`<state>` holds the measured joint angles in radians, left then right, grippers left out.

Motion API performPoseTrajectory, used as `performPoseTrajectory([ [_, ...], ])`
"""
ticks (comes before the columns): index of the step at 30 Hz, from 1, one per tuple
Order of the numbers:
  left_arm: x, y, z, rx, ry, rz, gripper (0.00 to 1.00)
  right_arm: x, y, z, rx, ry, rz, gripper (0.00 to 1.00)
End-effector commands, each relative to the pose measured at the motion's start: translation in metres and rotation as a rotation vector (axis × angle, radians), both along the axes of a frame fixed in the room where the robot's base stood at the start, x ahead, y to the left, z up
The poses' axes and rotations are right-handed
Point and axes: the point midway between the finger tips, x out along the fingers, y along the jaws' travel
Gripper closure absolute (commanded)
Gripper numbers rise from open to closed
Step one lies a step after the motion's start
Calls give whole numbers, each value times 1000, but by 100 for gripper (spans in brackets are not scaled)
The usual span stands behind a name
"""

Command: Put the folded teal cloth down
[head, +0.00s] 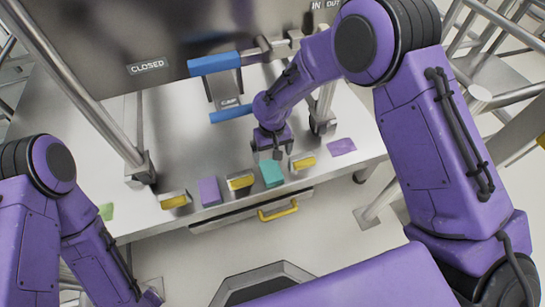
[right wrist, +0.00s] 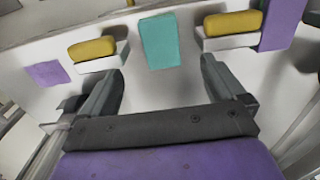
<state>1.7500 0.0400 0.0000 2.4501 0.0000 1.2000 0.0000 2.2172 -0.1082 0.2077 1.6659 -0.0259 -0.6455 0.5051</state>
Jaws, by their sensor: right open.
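The folded teal cloth (head: 271,174) lies near the front edge of the metal table, between two yellow-topped blocks. It also shows in the right wrist view (right wrist: 159,42), lying flat and clear of both fingers. My right gripper (head: 277,154) is just behind the cloth in the head view. In the right wrist view its fingers (right wrist: 163,70) are spread apart with nothing between them, and the cloth lies beyond the fingertips. My left arm shows at the lower left of the head view, but its gripper is not seen.
Yellow-topped blocks stand on both sides of the cloth, one to the right (head: 303,162) and one to the left (head: 240,182). A purple block (head: 209,191) and a flat purple patch (head: 342,146) are also near the edge. A drawer with a yellow handle (head: 278,210) is below.

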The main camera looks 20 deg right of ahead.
Motion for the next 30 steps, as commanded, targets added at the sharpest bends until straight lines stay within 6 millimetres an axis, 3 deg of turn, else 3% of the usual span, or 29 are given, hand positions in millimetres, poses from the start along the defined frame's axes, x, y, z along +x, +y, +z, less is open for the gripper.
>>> performPoseTrajectory([
  [9, 0, 0, 2, 0, 0, 0, 100, -1, 0, 5, 1, 1, -1, 3],
  [11, 0, 0, 1, 0, 0, 0, 100, -6, -1, -3, 10, 3, -11, 3],
  [13, 0, 0, 1, 0, 0, 0, 100, -21, -5, -24, 39, -2, -51, 3],
  [17, 0, 0, 1, 0, 0, 0, 100, -79, -23, -88, 107, -46, -201, 3],
  [18, 0, 0, 1, 0, 0, 0, 100, -102, -34, -105, 112, -71, -261, 3],
  [21, 0, 0, 2, 0, 0, 0, 100, -165, -69, -134, 75, -151, -408, 3],
  [24, 0, 0, 2, 0, 0, 0, 100, -223, -108, -139, -16, -234, -519, 3],
  [27, 0, 0, 2, 0, 0, 0, 100, -264, -139, -130, -114, -299, -581, 3],
  [30, 0, 0, 2, 0, 0, 0, 100, -285, -157, -121, -176, -338, -607, 3],
])
